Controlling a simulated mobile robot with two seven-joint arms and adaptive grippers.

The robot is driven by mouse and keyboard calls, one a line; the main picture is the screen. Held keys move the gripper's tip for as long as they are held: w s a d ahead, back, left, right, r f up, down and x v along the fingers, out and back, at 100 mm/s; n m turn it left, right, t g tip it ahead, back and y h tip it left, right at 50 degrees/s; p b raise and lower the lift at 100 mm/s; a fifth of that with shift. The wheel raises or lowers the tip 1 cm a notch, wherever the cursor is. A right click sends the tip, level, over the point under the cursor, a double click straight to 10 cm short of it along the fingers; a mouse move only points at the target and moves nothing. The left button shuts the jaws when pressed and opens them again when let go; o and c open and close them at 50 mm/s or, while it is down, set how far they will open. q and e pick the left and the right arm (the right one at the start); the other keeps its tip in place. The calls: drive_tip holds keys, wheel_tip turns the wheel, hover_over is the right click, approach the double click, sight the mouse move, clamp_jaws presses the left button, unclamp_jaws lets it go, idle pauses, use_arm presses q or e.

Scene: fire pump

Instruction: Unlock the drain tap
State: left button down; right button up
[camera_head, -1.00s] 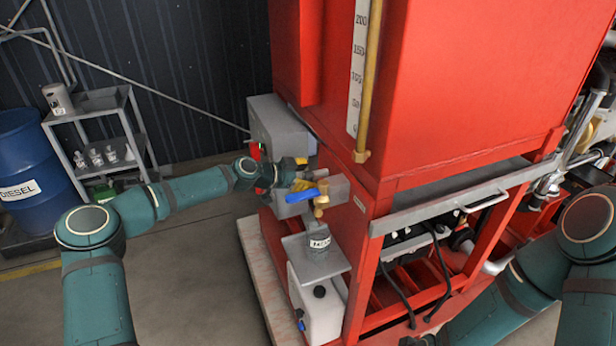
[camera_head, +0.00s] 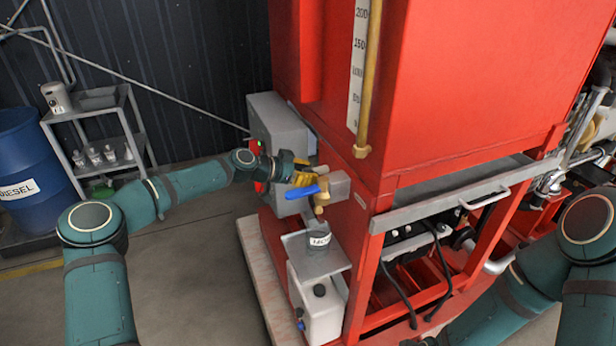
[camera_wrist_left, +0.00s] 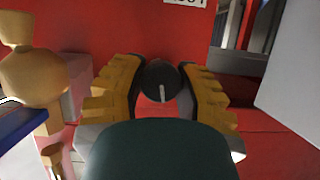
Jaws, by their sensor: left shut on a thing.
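The drain tap (camera_head: 319,199) is brass with a blue lever (camera_head: 302,192). It sticks out from the red pump's lower side, and in the left wrist view the brass body (camera_wrist_left: 35,80) and blue lever (camera_wrist_left: 22,122) are at the left. My left gripper (camera_head: 303,179), with yellow fingers, is right beside the tap. In the left wrist view its fingers (camera_wrist_left: 161,90) are shut on a dark round piece (camera_wrist_left: 160,75) with a pale slot-like mark, in front of the red panel. What that piece joins to is hidden. My right gripper is out of view.
A grey cup (camera_head: 318,240) with a label stands on a small shelf under the tap, above a white canister (camera_head: 318,308). A grey box (camera_head: 277,130) is behind my left gripper. A blue drum (camera_head: 25,160) and a grey rack (camera_head: 100,140) stand far left.

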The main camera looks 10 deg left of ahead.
use_arm(q)
drive_tip(key=n+g+b, duration=0.1)
drive_tip(key=n, duration=0.1)
drive_tip(key=shift+f+n+h, duration=0.1)
drive_tip(key=shift+n+h, duration=0.2)
drive_tip(key=shift+h, duration=0.1)
drive_tip(key=shift+n+g+h+b, duration=0.4)
drive_tip(key=shift+n+g+h, duration=0.2)
drive_tip(key=shift+n+g, duration=0.45)
drive_tip(key=n+g+h, duration=0.1)
drive_tip(key=n+h, duration=0.1)
drive_tip(key=n, duration=0.2)
drive_tip(key=n+h, duration=0.2)
drive_tip(key=n, duration=0.2)
drive_tip(key=shift+b, duration=0.3)
drive_tip(key=shift+n, duration=0.25)
drive_tip(key=c, duration=0.6)
unclamp_jaws()
drive_tip(key=shift+a, duration=0.1)
